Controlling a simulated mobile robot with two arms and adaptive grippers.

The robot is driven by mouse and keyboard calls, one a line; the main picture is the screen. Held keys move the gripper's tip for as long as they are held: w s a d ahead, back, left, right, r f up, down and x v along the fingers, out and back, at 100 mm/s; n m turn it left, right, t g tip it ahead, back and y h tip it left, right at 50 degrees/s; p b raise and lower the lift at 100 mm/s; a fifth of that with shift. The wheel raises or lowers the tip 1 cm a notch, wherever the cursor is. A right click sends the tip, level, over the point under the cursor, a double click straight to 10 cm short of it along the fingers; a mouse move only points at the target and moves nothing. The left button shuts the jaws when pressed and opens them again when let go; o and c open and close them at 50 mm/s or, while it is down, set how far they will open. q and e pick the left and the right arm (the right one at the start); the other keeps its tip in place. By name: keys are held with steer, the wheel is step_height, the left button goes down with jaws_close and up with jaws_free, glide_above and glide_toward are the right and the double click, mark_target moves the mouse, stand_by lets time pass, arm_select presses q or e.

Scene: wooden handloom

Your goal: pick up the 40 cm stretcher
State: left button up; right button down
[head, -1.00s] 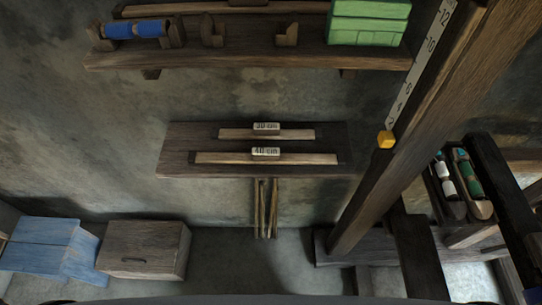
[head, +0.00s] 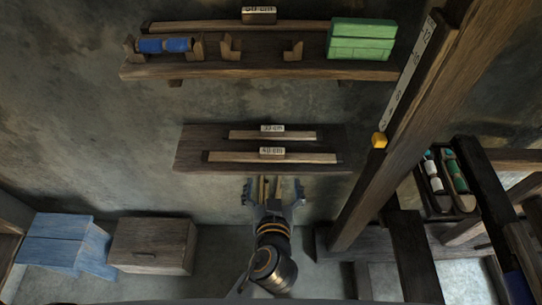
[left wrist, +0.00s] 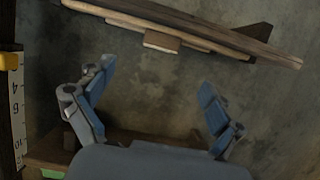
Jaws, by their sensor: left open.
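The 40 cm stretcher (head: 230,157) is a long, thin wooden bar with a "40 cm" label (head: 272,151). It lies on the front of a dark wooden wall rack (head: 192,150), below the shorter 30 cm stretcher (head: 245,135). My left gripper (head: 273,186) is open and empty, just below the rack's front edge in the head view, apart from the bar. In the left wrist view its spread fingers (left wrist: 157,76) have nothing between them. A bar with a pale label block (left wrist: 162,42) shows past the fingertips; its text is not readable. My right gripper is not in view.
The loom's slanted post (head: 400,135) with a ruler and yellow block (head: 379,140) stands right of the rack. An upper shelf (head: 240,70) holds blue spools and green blocks (head: 360,40).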

mark_target(272, 151)
arm_select(q)
steer(key=x, duration=0.2)
steer(key=p+x, duration=0.1)
steer(key=x, duration=0.2)
steer(key=r+p+x, duration=0.1)
steer(key=x, duration=0.2)
steer(key=shift+w+f, duration=0.1)
steer(key=shift+w, duration=0.2)
steer(key=shift+w+p, duration=0.4)
steer(key=shift+p, duration=0.05)
steer(key=p+x, duration=0.1)
steer(key=x, duration=0.2)
steer(key=shift+w+a+f+p, duration=0.1)
steer(key=shift+a+f+p, duration=0.05)
steer(key=shift+p, duration=0.15)
steer(key=shift+w+f, duration=0.35)
steer(key=shift+w, duration=0.3)
steer(key=shift+s, duration=0.1)
steer(key=c, duration=1.4)
